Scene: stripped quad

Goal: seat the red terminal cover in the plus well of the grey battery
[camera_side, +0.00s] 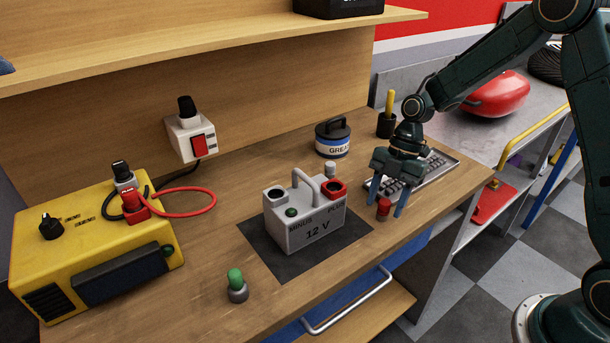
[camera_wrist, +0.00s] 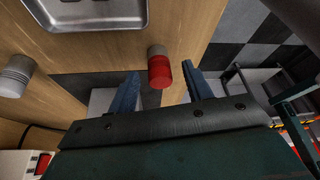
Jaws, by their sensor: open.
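The grey battery (camera_side: 312,237), marked 12 V, stands on a dark mat on the bench in the side view. Its plus well (camera_side: 335,188) has a red rim and a dark opening; a green piece (camera_side: 291,212) is at the minus side. The red terminal cover (camera_side: 383,206) is upright on the bench to the right of the battery. My gripper (camera_side: 386,208) points down over it, open, with a blue finger on either side. In the wrist view the red cover (camera_wrist: 160,73) shows between the two fingers, with a visible gap on each side.
A yellow charger box (camera_side: 95,245) with a red cable is at the left. A green-topped piece (camera_side: 237,284) stands at the bench front. A grease tin (camera_side: 332,138) is behind the battery, and a metal tray (camera_side: 440,165) lies behind my gripper.

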